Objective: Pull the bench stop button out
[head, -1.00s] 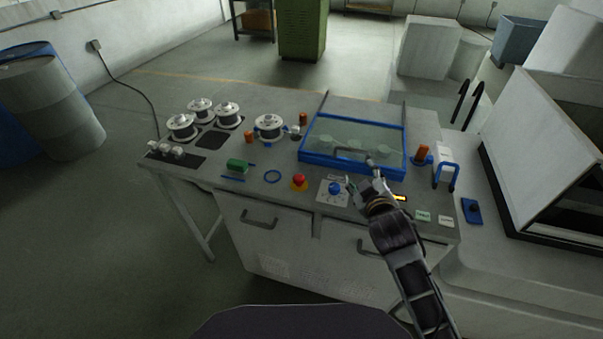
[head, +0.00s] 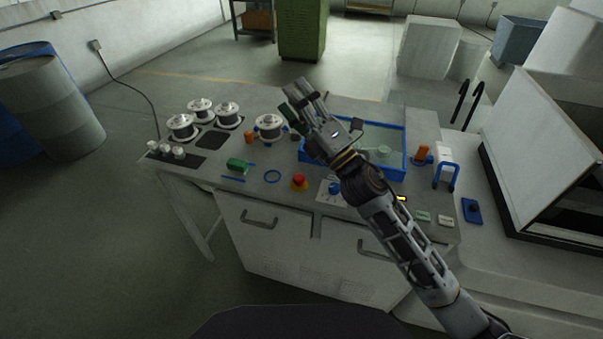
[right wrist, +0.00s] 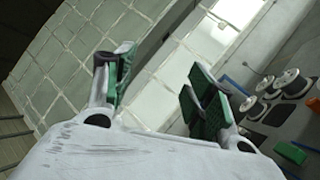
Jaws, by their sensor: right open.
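My right gripper (head: 297,104) is raised above the bench, over the left part of the blue-framed box, well apart from the button. In the right wrist view its green-padded fingers (right wrist: 160,85) are spread with nothing between them. The button is not visible in the right wrist view. My left gripper is in neither view.
White spools (head: 270,126) stand at the back left. A blue handle (head: 446,178) stands at the right.

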